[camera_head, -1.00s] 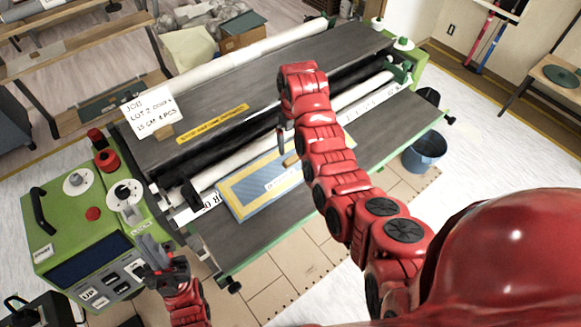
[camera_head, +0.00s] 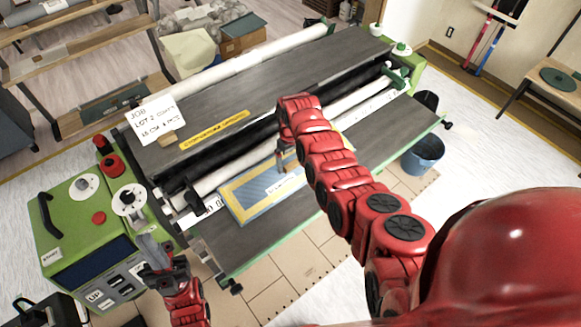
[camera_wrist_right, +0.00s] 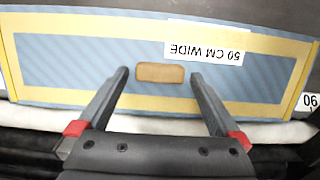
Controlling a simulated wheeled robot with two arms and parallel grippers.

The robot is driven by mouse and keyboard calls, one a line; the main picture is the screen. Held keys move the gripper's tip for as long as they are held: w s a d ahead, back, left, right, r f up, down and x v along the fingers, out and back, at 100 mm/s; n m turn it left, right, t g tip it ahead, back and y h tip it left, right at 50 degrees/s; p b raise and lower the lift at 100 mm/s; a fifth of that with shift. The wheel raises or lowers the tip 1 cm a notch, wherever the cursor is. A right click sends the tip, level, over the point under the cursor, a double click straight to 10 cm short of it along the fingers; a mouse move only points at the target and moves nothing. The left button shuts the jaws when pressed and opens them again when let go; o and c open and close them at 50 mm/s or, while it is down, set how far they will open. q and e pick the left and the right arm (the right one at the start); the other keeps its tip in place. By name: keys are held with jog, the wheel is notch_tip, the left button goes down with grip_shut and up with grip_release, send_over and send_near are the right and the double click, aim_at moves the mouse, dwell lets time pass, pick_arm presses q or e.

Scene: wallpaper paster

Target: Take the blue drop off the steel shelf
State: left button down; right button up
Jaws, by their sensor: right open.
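The blue drop (camera_head: 243,193) is a flat blue sheet with a yellow border and a white label. It lies on the dark steel shelf (camera_head: 345,163) at the machine's front. In the right wrist view the blue drop (camera_wrist_right: 60,62) spans most of the picture, and a tan block (camera_wrist_right: 160,72) sits on it beside the "50 CM WIDE" label (camera_wrist_right: 204,52). My right gripper (camera_head: 281,160) is open over the sheet. In the wrist view its fingertips (camera_wrist_right: 159,74) are either side of the block, gripping nothing. My left gripper (camera_head: 150,248) is by the green control box; its jaw state is unclear.
The green control box (camera_head: 75,215) with knobs and buttons stands at left. White and black rollers (camera_head: 225,170) run behind the shelf. A job card (camera_head: 155,121) stands on the upper deck. A blue bucket (camera_head: 422,155) is on the floor at right.

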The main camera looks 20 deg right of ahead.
jog(key=c, duration=1.4)
jog(key=shift+c, duration=0.2)
